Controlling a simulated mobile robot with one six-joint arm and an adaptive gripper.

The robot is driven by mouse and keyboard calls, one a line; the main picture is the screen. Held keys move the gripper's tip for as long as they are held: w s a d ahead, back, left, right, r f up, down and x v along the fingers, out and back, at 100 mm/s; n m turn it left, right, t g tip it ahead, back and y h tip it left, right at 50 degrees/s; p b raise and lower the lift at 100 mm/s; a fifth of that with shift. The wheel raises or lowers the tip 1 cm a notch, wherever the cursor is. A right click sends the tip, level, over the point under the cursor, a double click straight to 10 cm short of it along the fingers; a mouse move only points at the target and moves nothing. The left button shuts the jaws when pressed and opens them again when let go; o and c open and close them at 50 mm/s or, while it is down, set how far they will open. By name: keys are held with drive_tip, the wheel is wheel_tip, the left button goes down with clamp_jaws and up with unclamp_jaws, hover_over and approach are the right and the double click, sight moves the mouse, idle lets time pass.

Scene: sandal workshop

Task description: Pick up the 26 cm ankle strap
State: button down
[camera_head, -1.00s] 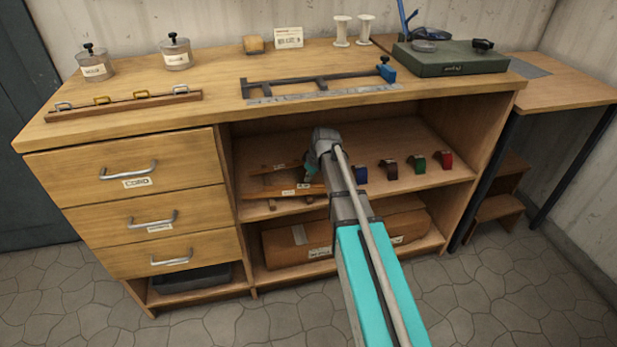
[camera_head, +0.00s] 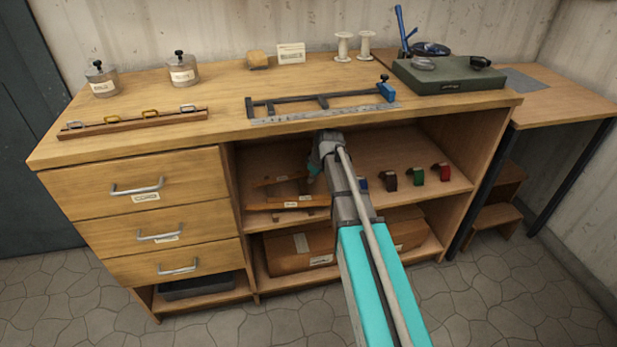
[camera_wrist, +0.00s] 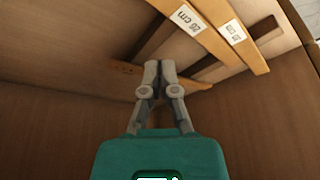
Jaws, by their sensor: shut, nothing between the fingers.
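Ankle straps lie on the middle shelf, left of my arm. An orange-brown strap with a white label (camera_head: 289,204) is at the front, and darker strips lie behind it. In the wrist view, two tan straps carry labels at the upper right. The left strap (camera_wrist: 211,40) has a label that seems to read 26 cm. The other strap's label (camera_wrist: 233,33) is too blurred to be sure of. My gripper (camera_wrist: 158,66) is shut and empty, its fingertips left of these straps and apart from them in the picture. In the head view its fingers are hidden behind my arm.
The bench top (camera_head: 225,105) overhangs the shelf. Blue, brown, green (camera_head: 416,176) and red (camera_head: 441,172) buckled pieces stand right of my arm. A brown box (camera_head: 290,250) fills the lower shelf. Drawers (camera_head: 160,215) close off the left side.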

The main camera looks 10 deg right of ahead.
drive_tip(key=s+d, duration=1.1)
drive_tip(key=s, duration=0.5)
drive_tip(key=shift+d, duration=0.3)
drive_tip(key=shift+w+f, duration=0.1)
drive_tip(key=c, duration=1.3)
unclamp_jaws()
drive_tip(key=shift+c, duration=0.2)
drive_tip(key=o, duration=0.4)
drive_tip(key=shift+a, duration=0.2)
drive_tip(key=s+a+m+g+h, duration=0.1)
drive_tip(key=s+a+m, duration=0.2)
drive_tip(key=a, duration=0.4)
drive_tip(key=s+a+f+m+g+h, duration=0.1)
drive_tip(key=s+a+m, duration=0.3)
drive_tip(key=a, duration=0.4)
drive_tip(key=shift+g, duration=0.5)
drive_tip(key=shift+s, duration=0.1)
